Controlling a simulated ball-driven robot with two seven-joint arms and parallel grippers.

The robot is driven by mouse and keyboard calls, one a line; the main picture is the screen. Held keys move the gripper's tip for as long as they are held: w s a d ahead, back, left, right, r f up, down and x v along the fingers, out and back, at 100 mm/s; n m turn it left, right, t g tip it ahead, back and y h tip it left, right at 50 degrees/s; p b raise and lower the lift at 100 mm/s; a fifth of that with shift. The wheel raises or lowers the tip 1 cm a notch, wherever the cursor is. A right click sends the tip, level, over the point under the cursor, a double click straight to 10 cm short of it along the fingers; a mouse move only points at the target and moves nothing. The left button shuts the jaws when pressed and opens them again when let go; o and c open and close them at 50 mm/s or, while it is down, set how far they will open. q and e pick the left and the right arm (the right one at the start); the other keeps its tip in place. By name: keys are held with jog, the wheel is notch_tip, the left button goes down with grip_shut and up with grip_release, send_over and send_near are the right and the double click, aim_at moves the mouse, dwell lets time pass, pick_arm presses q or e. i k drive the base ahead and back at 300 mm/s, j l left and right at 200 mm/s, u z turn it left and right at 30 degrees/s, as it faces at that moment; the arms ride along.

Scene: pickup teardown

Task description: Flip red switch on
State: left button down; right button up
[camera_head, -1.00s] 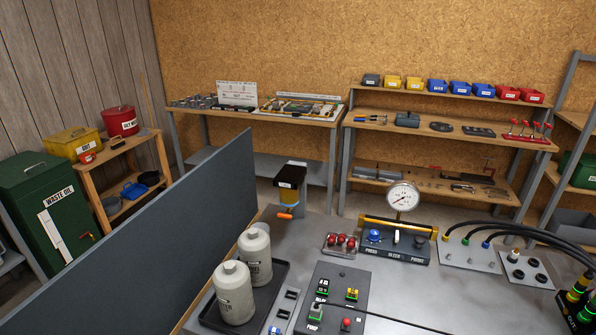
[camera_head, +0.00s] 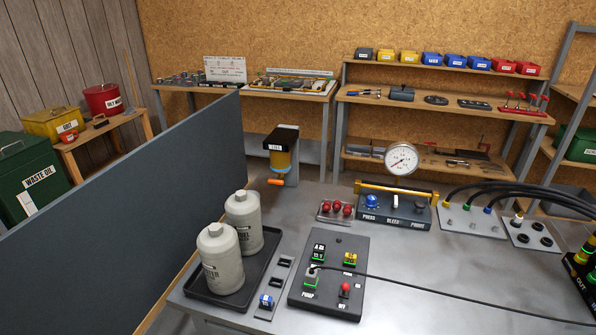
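A red switch (camera_head: 345,287) stands at the lower right of a dark control panel (camera_head: 330,245) on the grey bench. Its on or off position is too small to tell. Neither of my grippers is in view.
Two grey canisters (camera_head: 221,260) stand in a black tray (camera_head: 263,266) left of the panel. A narrow strip (camera_head: 281,284) lies between them. Red knobs (camera_head: 336,208) and a gauge unit (camera_head: 392,211) sit behind. A dark partition (camera_head: 150,200) borders the bench's left side.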

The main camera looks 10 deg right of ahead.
aim_at(345, 287)
jog(key=k+j+z, duration=0.1)
jog(key=z, duration=0.3)
jog(key=k+j+z, duration=0.2)
jog(key=z, duration=0.15)
